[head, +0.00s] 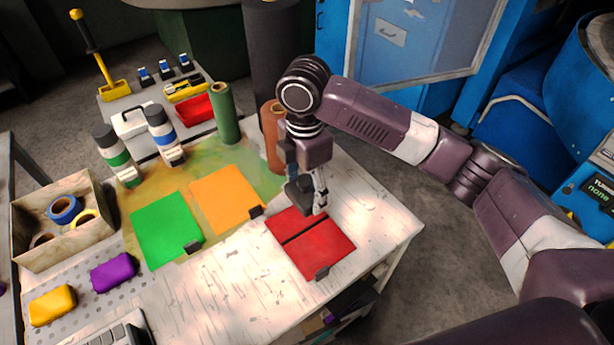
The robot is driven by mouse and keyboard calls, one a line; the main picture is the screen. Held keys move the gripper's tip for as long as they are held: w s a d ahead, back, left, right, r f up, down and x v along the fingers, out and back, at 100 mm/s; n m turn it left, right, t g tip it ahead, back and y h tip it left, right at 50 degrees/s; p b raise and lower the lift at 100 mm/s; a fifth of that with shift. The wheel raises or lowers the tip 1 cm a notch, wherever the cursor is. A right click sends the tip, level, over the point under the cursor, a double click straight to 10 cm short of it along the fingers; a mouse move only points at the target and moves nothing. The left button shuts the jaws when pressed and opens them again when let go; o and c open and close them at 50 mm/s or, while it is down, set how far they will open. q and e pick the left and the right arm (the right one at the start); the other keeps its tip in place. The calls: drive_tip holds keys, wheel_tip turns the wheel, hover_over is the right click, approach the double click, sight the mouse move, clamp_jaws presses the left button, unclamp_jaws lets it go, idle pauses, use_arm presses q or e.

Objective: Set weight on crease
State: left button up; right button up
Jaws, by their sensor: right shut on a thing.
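A red card (322,256) lies flat near the right side of the white worktable (240,290). A dark crease line (304,233) runs across it. My right gripper (311,190) points down over the card's far edge, beyond the crease. It is shut on a dark grey block, the weight (297,194), which is partly hidden by the gripper. I cannot tell whether the weight touches the card. My left gripper is out of view.
Green (166,230) and orange (225,199) sheets with black clips lie left of the card. Rolls (224,115) and bottles (162,137) stand behind. A tape box (64,214) and purple (113,271) and yellow (52,306) blocks are left.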

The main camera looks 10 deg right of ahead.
drive_tip(key=p, duration=0.1)
hover_over(306, 230)
wheel_tip(306, 230, down, 8)
drive_tip(key=shift+w+r, duration=0.1)
drive_tip(key=shift+r, duration=0.05)
drive_tip(key=shift+a+f+p, duration=0.1)
drive_tip(key=shift+f+p, duration=0.45)
drive_tip(key=shift+f, duration=1.45)
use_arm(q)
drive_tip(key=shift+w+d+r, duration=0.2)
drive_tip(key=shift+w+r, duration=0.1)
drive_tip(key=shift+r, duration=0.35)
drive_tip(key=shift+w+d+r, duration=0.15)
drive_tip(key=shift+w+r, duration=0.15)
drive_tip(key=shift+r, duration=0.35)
use_arm(e)
drive_tip(key=shift+f, duration=0.6)
drive_tip(key=o, duration=2.1)
drive_tip(key=shift+f, duration=0.2)
use_arm(q)
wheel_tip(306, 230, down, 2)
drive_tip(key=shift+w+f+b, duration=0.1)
drive_tip(key=shift+b, duration=0.95)
use_arm(e)
wheel_tip(306, 230, up, 12)
drive_tip(key=shift+r, duration=0.15)
